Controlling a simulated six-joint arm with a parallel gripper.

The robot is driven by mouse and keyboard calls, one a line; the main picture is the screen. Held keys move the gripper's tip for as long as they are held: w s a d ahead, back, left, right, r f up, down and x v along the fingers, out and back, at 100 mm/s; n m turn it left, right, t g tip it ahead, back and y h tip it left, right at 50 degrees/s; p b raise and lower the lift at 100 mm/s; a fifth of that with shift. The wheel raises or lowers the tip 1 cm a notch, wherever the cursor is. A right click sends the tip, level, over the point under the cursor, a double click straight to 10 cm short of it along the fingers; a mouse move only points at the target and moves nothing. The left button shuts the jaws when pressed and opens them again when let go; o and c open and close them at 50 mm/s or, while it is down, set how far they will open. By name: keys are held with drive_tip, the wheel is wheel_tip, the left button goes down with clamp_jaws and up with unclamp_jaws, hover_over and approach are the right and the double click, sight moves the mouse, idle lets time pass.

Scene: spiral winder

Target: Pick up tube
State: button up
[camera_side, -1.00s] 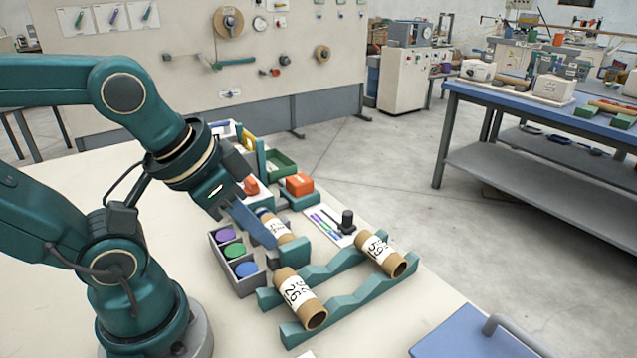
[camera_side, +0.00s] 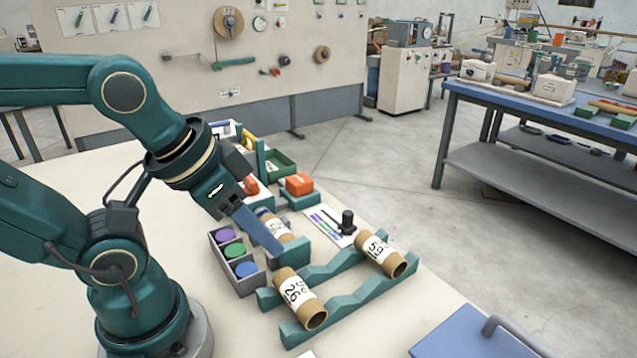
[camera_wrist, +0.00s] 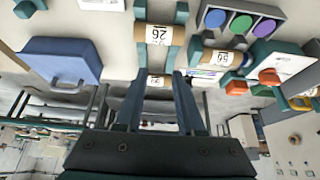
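Three brown cardboard tubes with white number labels lie on the bench. The tube marked 26 (camera_side: 301,298) is at the near end of the teal rack, and the tube marked 59 (camera_side: 380,253) is at its right end. A third tube (camera_side: 276,226) lies behind my gripper, partly hidden by a blue finger. My gripper (camera_side: 279,249) hangs above the bench, left of the rack. In the wrist view its fingers (camera_wrist: 158,77) are apart with nothing held. The 59 tube (camera_wrist: 157,81) shows in the gap, beyond them; the third tube (camera_wrist: 216,57) is outside the right finger.
The teal rack (camera_side: 340,270) has wavy rails. A grey box (camera_side: 247,281) with purple, green and blue round pieces stands left of it. A white card with a black peg (camera_side: 347,221) and orange blocks (camera_side: 298,184) lie behind. A blue lidded piece (camera_side: 462,338) is front right.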

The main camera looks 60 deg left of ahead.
drive_tip(key=o, duration=0.6)
drive_tip(key=shift+c, duration=0.2)
drive_tip(key=m+g, duration=0.4)
drive_tip(key=m, duration=1.5)
approach(278, 227)
drive_tip(key=w+d, duration=0.1)
drive_tip(key=w+d+f, duration=0.1)
drive_tip(key=shift+w+d+y, duration=0.2)
drive_tip(key=shift+d+y, duration=0.1)
drive_tip(key=shift+d, duration=0.1)
drive_tip(key=shift+n+g, duration=0.5)
drive_tip(key=shift+g, duration=0.3)
drive_tip(key=a+f, duration=0.2)
drive_tip(key=f, duration=0.1)
drive_tip(key=s+a+f, duration=0.1)
drive_tip(key=shift+f, duration=2.55)
